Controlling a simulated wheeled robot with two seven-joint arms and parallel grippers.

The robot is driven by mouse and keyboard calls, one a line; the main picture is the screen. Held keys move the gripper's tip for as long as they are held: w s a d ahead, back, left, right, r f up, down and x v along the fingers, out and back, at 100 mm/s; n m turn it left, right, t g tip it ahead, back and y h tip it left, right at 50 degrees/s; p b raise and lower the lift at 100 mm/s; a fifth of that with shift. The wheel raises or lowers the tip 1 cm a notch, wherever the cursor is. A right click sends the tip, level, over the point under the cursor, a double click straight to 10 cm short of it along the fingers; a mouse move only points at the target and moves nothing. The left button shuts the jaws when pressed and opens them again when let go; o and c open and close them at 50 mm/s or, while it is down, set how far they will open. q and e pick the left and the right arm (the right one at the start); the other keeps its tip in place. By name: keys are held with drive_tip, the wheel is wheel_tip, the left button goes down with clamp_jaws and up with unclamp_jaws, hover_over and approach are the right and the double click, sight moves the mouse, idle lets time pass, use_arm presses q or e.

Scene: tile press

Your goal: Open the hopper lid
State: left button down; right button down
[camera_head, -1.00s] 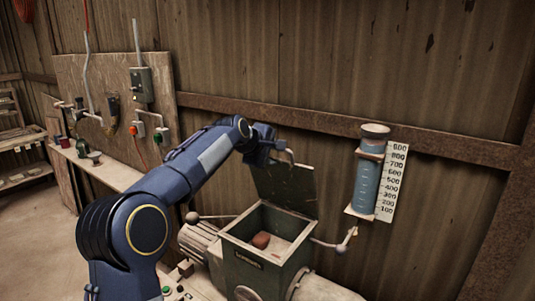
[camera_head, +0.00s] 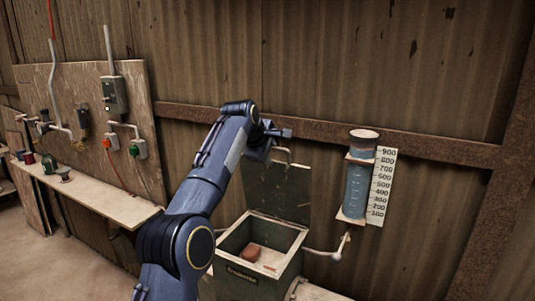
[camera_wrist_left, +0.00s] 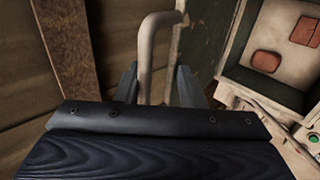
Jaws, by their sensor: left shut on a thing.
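The hopper (camera_head: 245,283) is a dark green box with a pale rim. Its green lid (camera_head: 277,192) stands upright at the back edge, so the hopper is open. Reddish-brown lumps (camera_head: 251,252) lie inside, and they also show in the left wrist view (camera_wrist_left: 266,61). A bent metal handle (camera_head: 284,151) is at the lid's top edge. My left gripper (camera_head: 277,146) is at this handle. In the left wrist view the handle (camera_wrist_left: 146,60) passes between the fingers of my left gripper (camera_wrist_left: 155,88), which is shut on it. My right gripper is not in view.
A water cylinder (camera_head: 358,188) with a number scale (camera_head: 380,188) hangs on the wall right of the hopper. A crank-like lever (camera_head: 336,255) sticks out below it. A shelf (camera_head: 100,198) with small items and a switch board (camera_head: 80,120) are at the left.

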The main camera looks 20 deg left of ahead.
use_arm(q)
drive_tip(key=shift+f, duration=0.5)
drive_tip(key=c, duration=1.5)
unclamp_jaws()
drive_tip(key=shift+w+d, duration=0.1)
drive_tip(key=shift+w, duration=0.1)
